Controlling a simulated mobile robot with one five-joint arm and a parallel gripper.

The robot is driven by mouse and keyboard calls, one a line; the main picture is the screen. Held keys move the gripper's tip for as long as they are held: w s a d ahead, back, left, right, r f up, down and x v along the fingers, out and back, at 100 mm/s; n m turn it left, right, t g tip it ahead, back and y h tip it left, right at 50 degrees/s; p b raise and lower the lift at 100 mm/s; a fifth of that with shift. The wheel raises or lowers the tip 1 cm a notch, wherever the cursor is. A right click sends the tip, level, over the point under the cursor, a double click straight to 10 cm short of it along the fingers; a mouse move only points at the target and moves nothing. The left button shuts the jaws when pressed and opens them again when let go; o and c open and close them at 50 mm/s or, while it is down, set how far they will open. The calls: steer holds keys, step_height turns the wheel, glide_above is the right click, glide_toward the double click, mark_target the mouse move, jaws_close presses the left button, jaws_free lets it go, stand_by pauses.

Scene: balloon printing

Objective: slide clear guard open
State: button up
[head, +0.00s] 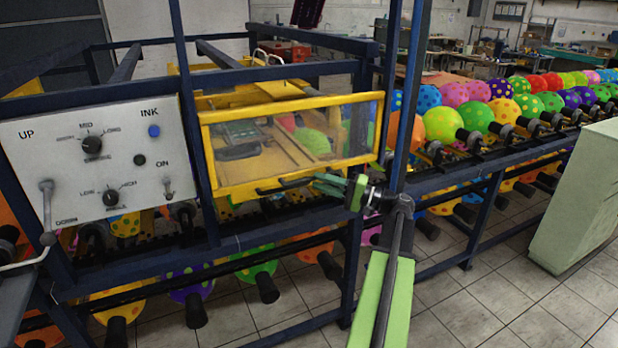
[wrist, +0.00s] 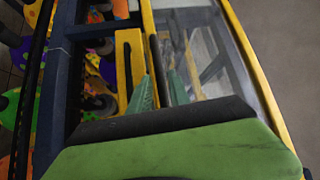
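The clear guard (head: 347,128) is a see-through panel in a yellow frame on the front of the blue machine. It covers a yellow bay, and its frame and pane also show in the wrist view (wrist: 205,75). A black bar handle (head: 285,186) runs along its lower edge. My gripper (head: 322,182) has green fingers and reaches in from the right, at the handle's right end. In the wrist view the fingers (wrist: 160,84) stand apart with a gap between them.
A white control panel (head: 100,160) with knobs and a lever is at the left. Blue frame posts (head: 407,95) stand close to my arm. Rows of spotted balloons (head: 478,116) run to the right, and a pale green cabinet (head: 580,200) stands at the far right.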

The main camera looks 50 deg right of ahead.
mark_target(310, 179)
steer(key=shift+x, duration=1.95)
steer(key=shift+c, duration=0.2)
jaws_close()
steer(key=shift+f, duration=0.1)
